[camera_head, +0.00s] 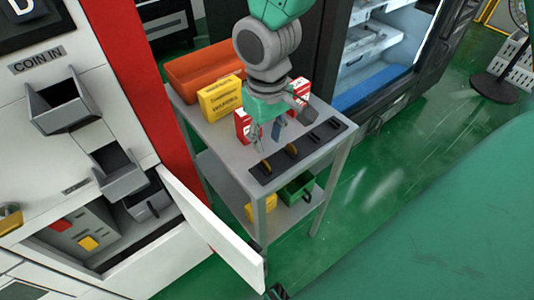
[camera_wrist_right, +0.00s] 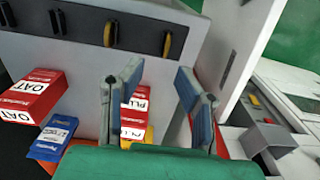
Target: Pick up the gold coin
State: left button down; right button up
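Two gold coins stand on edge in slots of a black coin holder (camera_head: 278,168) on the grey cart top. The nearer-left gold coin (camera_head: 265,166) shows in the right wrist view (camera_wrist_right: 167,44); the other gold coin (camera_head: 291,150) shows there too (camera_wrist_right: 108,33). My right gripper (camera_head: 268,143) hangs over the cart beside the holder, pointing down. In the right wrist view its two blue-tipped fingers (camera_wrist_right: 158,78) are spread, with nothing between them. Both coins lie beyond the fingertips, apart from them. My left gripper is not in view.
Yellow (camera_head: 220,98) and red boxes (camera_head: 299,88) and an orange bin (camera_head: 203,68) stand on the cart (camera_head: 208,136). A white machine with an open door (camera_head: 213,228) stands left of the cart. A green bin (camera_head: 297,188) sits on the lower shelf.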

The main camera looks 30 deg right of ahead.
aim_at(263, 170)
jog(key=shift+a+f, duration=0.4)
jog(key=shift+f, duration=0.2)
jog(key=shift+a+f, duration=0.35)
jog(key=shift+a, duration=0.15)
jog(key=f, duration=0.2)
jog(key=d+f+b, duration=0.1)
jog(key=f, duration=0.1)
jog(key=shift+d+f, duration=0.2)
jog(key=shift+f, duration=0.2)
jog(key=shift+d+f, duration=0.2)
jog(key=shift+a, duration=0.1)
jog(key=shift+a+r, duration=0.15)
jog(key=shift+a, duration=0.35)
grip_shut()
jog(key=shift+a, duration=0.1)
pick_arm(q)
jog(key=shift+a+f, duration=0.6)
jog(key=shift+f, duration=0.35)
